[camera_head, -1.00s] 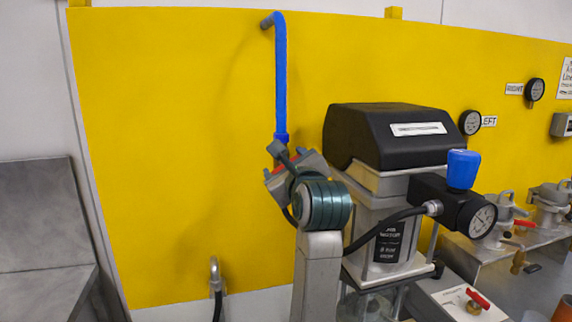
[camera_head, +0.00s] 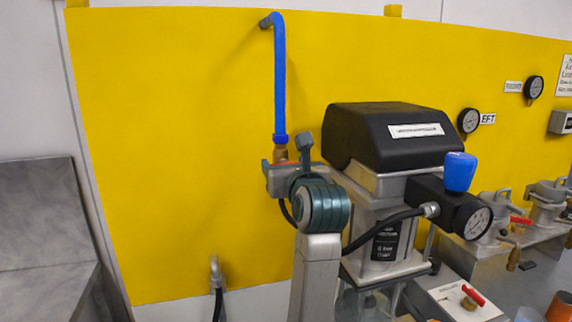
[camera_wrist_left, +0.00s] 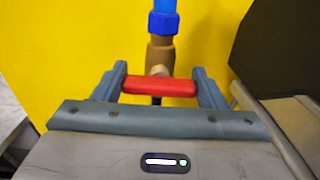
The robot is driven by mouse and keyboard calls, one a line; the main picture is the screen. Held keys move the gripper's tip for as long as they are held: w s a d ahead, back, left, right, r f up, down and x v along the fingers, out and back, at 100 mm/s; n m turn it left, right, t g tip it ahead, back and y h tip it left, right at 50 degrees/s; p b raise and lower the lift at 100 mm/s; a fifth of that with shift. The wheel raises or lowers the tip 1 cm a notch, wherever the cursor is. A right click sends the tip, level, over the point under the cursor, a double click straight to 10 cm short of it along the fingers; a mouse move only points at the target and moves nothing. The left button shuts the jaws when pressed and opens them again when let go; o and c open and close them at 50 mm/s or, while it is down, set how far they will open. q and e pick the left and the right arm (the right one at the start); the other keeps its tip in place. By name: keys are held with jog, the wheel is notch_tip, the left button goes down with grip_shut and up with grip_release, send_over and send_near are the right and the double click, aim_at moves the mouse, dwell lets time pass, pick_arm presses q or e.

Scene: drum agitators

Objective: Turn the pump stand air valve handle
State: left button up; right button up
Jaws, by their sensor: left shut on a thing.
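The red valve handle (camera_wrist_left: 160,87) lies level across the wrist view, in front of a brass valve body (camera_wrist_left: 160,53) under a blue hose fitting. My left gripper (camera_wrist_left: 159,86) is shut on the handle, one finger at each end. In the head view my left gripper (camera_head: 290,172) sits at the valve below the blue hose (camera_head: 281,85), left of the black-topped pump unit (camera_head: 388,135). The gripper and wrist hide most of the handle there; a little of the brass valve body (camera_head: 280,154) shows. My right gripper is not in view.
A regulator with a blue knob (camera_head: 460,172) and a gauge (camera_head: 474,217) juts out right of my wrist. A black hose (camera_head: 382,228) runs from it towards my arm. Another red-handled valve (camera_head: 473,295) is at lower right. The yellow panel (camera_head: 170,150) at left is clear.

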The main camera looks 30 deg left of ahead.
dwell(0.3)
pick_arm(q)
jog(key=o, duration=1)
jog(key=shift+d, duration=0.1)
